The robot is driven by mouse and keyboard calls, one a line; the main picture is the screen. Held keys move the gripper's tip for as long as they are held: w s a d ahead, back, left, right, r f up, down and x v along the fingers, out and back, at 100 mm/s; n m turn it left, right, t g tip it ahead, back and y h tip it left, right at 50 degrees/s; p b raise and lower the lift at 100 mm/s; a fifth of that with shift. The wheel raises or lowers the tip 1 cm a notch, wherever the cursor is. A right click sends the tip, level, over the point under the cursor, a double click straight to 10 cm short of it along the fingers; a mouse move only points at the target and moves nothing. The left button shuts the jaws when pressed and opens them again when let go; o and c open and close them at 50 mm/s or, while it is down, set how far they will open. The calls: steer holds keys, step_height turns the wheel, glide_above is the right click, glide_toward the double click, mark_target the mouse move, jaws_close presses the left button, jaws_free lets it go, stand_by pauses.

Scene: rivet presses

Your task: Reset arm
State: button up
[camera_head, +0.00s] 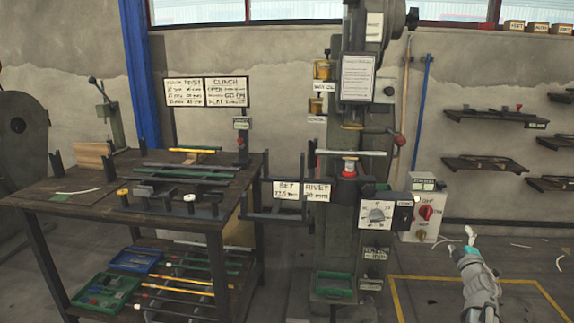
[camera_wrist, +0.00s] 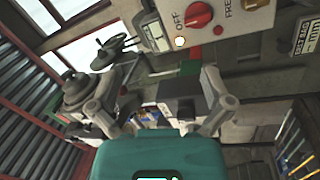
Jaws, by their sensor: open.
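My gripper (camera_head: 458,240) is at the lower right of the head view, over open floor to the right of the green rivet press (camera_head: 362,130). Its pale fingers are apart, with nothing visible between them. In the wrist view my gripper (camera_wrist: 160,100) shows with its two fingers spread wide around its teal body. A dark block shows beyond the right finger, and I cannot tell how far off it is. A control panel with a red knob (camera_wrist: 198,15) marked OFF is at the top of the wrist view.
A dark workbench (camera_head: 90,205) with bars, fixtures and lower bins stands at the left. A control box (camera_head: 424,216) with a red knob is behind the gripper. Wall shelves (camera_head: 495,116) hang at the right. Floor marked by a yellow line (camera_head: 400,300) is mostly clear.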

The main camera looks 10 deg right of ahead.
steer(key=a+f+m+g, duration=1.1)
steer(key=a+f, duration=0.4)
steer(key=a, duration=0.5)
steer(key=s+a+f+g+y, duration=0.35)
steer(key=s+a, duration=0.25)
steer(key=a, duration=0.5)
steer(key=s+a+f+g+y, duration=0.2)
steer(key=s+a+f+g, duration=0.15)
steer(key=s+a, duration=0.45)
step_height(320, 180, up, 38)
steer(key=w+a+g+p, duration=0.1)
steer(key=a+p, duration=0.2)
steer(key=p, duration=3.4)
steer(key=shift+w, duration=0.2)
